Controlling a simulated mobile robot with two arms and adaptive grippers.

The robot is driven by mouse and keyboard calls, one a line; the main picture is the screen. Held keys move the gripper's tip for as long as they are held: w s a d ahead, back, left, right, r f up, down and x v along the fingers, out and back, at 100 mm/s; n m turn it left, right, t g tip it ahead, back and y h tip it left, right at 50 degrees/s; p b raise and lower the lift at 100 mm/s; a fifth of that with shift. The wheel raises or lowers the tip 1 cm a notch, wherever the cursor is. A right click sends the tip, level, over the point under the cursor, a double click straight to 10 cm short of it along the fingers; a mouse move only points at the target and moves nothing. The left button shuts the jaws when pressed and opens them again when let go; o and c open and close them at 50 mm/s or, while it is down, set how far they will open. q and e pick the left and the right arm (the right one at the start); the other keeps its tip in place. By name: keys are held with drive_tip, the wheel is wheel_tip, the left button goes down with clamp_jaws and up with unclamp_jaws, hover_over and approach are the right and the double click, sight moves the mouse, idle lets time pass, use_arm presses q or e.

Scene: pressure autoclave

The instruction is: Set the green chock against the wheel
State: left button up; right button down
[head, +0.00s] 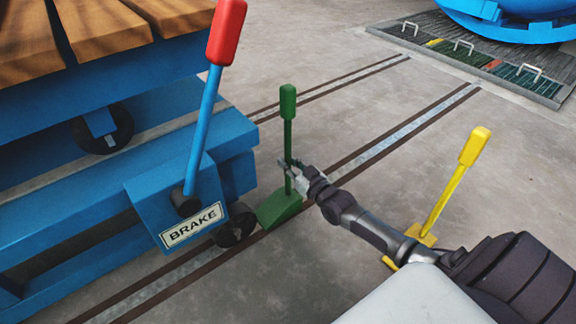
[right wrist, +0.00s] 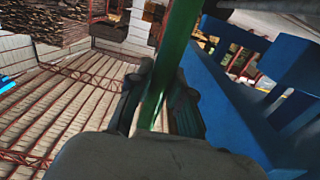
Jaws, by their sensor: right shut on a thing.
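The green chock (head: 279,208) is a wedge with an upright handle and a thick green grip on top. It sits low at the rail, just right of the cart's dark wheel (head: 235,226); whether they touch I cannot tell. My right gripper (head: 287,167) is shut on the chock's handle, below the thick grip. In the right wrist view the green handle (right wrist: 160,95) stands between the two fingers. The blue cart (head: 90,215) carries wooden planks and a BRAKE plate. My left gripper is not in view.
A red-topped brake lever (head: 208,95) rises from the cart near the chock. A yellow chock (head: 444,205) with a handle stands at the right beside my arm. Rails (head: 370,150) cross the floor. A grated panel with handles (head: 480,55) lies at the back right.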

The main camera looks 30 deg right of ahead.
drive_tip(key=shift+r, duration=0.1)
drive_tip(key=c, duration=1.1)
unclamp_jaws()
drive_tip(key=shift+s+d+p, duration=0.15)
drive_tip(key=shift+s+p, duration=1)
drive_tip(key=shift+s, duration=0.85)
drive_tip(key=shift+s+d+p, duration=0.15)
drive_tip(key=shift+s+p, duration=0.95)
drive_tip(key=shift+s, duration=0.9)
drive_tip(key=shift+s+d+p, duration=0.15)
drive_tip(key=shift+s+p, duration=1)
drive_tip(key=shift+s, duration=0.85)
